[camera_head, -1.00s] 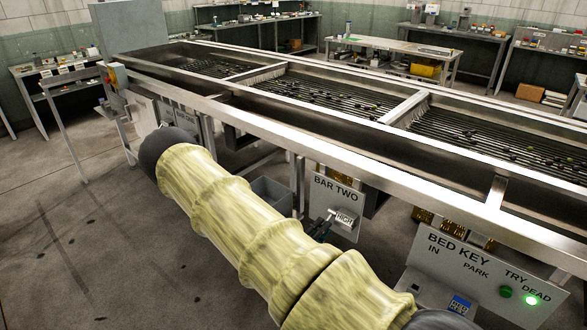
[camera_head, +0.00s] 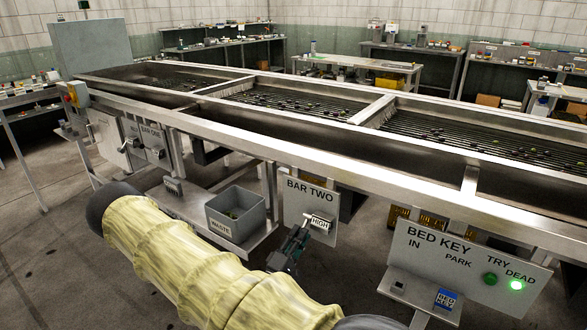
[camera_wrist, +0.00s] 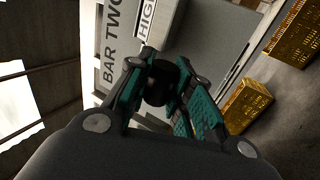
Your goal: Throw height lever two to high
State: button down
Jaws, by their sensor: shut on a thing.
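The BAR TWO panel (camera_head: 299,205) hangs under the front rail of the sizer, with a HIGH label (camera_head: 319,222) at its right. The panel's lettered face also shows in the wrist view (camera_wrist: 112,45), with the HIGH label (camera_wrist: 147,22) beside it. My gripper (camera_head: 300,232) is in front of the panel, just below and left of the HIGH label. In the wrist view my gripper (camera_wrist: 160,82) is shut on the black knob of the lever (camera_wrist: 162,76). The lever's shaft and any lower label are hidden by my gripper.
The BED KEY panel (camera_head: 465,252) stands to the right, with a lit green lamp by DEAD. A grey WASTE bin (camera_head: 236,212) sits on a low shelf left of BAR TWO. The BAR ONE panel (camera_head: 153,143) is farther left. Golden mesh boxes (camera_wrist: 247,105) lie close by.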

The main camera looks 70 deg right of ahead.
jog(key=shift+s+f, duration=0.1)
jog(key=c, duration=1.2)
grip_release()
jog(key=shift+c, duration=0.2)
jog(key=v, duration=1.2)
